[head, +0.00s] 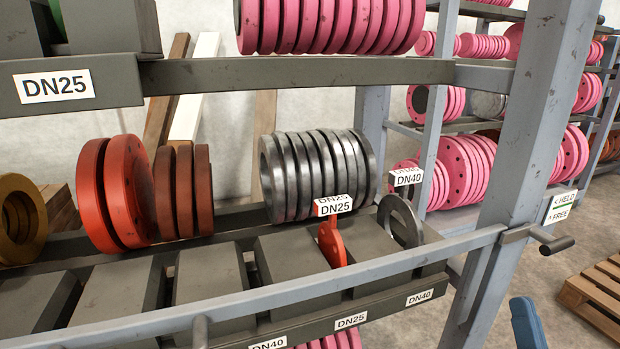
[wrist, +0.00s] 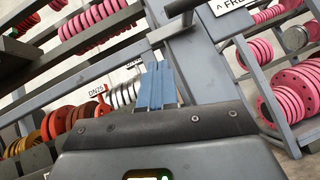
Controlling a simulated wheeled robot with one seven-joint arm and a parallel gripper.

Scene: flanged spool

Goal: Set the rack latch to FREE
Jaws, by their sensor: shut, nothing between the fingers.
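The rack latch handle (head: 553,244) is a dark, short lever at the right end of a grey retaining bar (head: 400,262), by the rack upright. It sticks out to the right, roughly level, just below a white label (head: 561,206) reading HELD above FREE, each with a small arrow. In the wrist view the dark handle (wrist: 182,7) is at the top, beside the label (wrist: 230,5), partly cut off. My gripper's blue fingers (wrist: 156,86) are together and empty, below the handle and apart from it. A blue finger (head: 526,322) also shows at the lower right of the head view.
The bar crosses in front of a shelf with red-orange flanges (head: 125,190), grey steel flanges (head: 318,172) and a loose grey ring (head: 400,220). The rack upright (head: 520,130) stands left of the handle. A wooden pallet (head: 600,290) lies on the floor at right.

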